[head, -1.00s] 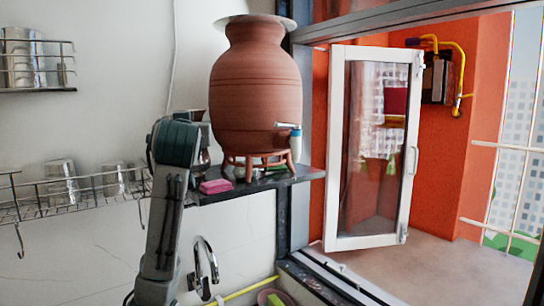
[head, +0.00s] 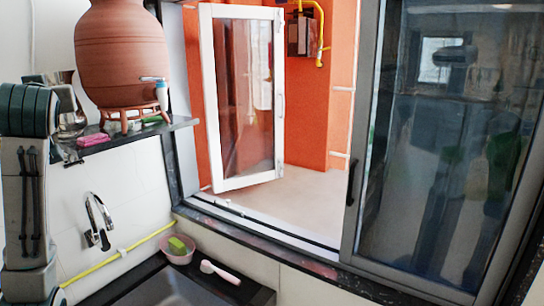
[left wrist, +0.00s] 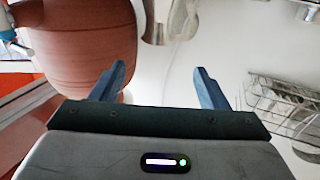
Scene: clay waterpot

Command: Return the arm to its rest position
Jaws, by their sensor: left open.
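My left arm stands at the left edge of the head view, in front of the wall; its gripper fingers do not show there. In the left wrist view my left gripper (left wrist: 158,88) is open, its two blue fingers apart with only pale wall between them. The clay waterpot (head: 122,55) sits on a stand on a shelf (head: 180,123) in the head view. In the left wrist view the pot (left wrist: 75,40) shows beyond the left finger, partly hidden by it. My right gripper is not in view.
A metal vessel (head: 68,110) and a pink sponge (head: 93,140) are by the pot. Below are a tap (head: 98,220), a pink bowl (head: 178,252) and a sink (head: 175,290). A white-framed window pane (head: 245,95) stands open. A wire rack (left wrist: 285,100) shows in the wrist view.

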